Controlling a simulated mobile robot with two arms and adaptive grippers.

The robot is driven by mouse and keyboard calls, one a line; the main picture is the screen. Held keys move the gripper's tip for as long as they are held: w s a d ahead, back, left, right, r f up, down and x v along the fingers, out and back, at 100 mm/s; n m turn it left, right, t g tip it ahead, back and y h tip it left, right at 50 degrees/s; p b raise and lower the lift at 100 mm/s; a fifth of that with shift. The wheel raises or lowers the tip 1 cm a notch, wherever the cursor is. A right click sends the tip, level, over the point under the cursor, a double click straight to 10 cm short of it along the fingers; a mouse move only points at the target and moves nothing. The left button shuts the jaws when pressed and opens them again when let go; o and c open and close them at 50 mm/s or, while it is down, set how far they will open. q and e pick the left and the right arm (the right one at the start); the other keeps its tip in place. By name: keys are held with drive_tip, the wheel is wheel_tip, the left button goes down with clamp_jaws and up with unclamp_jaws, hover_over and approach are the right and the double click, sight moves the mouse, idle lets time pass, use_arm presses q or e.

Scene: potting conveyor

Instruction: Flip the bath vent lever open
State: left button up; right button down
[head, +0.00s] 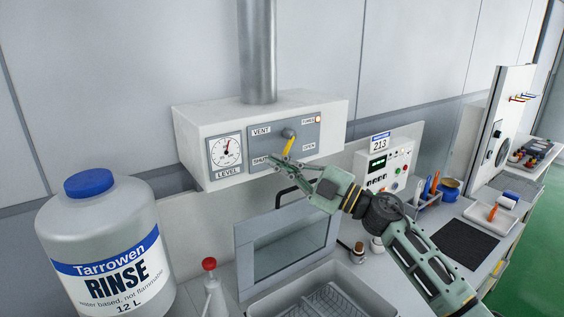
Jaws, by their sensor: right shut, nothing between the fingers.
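The vent lever (288,146) is a yellow handle on a round grey pivot, on the grey vent panel (258,143) of the white box. It points down and slightly left from the pivot, between the SHUT label (262,160) and the OPEN label (309,147). My right gripper (274,160) is shut and empty, its fingertips at the lower left of the lever beside the SHUT label. I cannot tell whether they touch the lever. My left gripper is not in view.
Below the box stand a raised glass lid (285,245) and a bath with a wire basket (318,302). A large rinse jug (100,240) stands at left, near a red-topped bottle (211,280). A control unit (384,162) stands right of the box.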

drive_tip(key=shift+w+d+f+n+g, duration=0.15)
drive_tip(key=shift+d+f+n+g, duration=0.15)
drive_tip(key=shift+n, duration=0.5)
drive_tip(key=w+d+f+n+g+h, duration=0.25)
drive_tip(key=d+n+h, duration=0.2)
drive_tip(key=n, duration=0.35)
drive_tip(key=v, duration=1.1)
drive_tip(key=shift+s+d+p, duration=0.15)
drive_tip(key=shift+d+p, duration=0.1)
drive_tip(key=shift+p, duration=0.2)
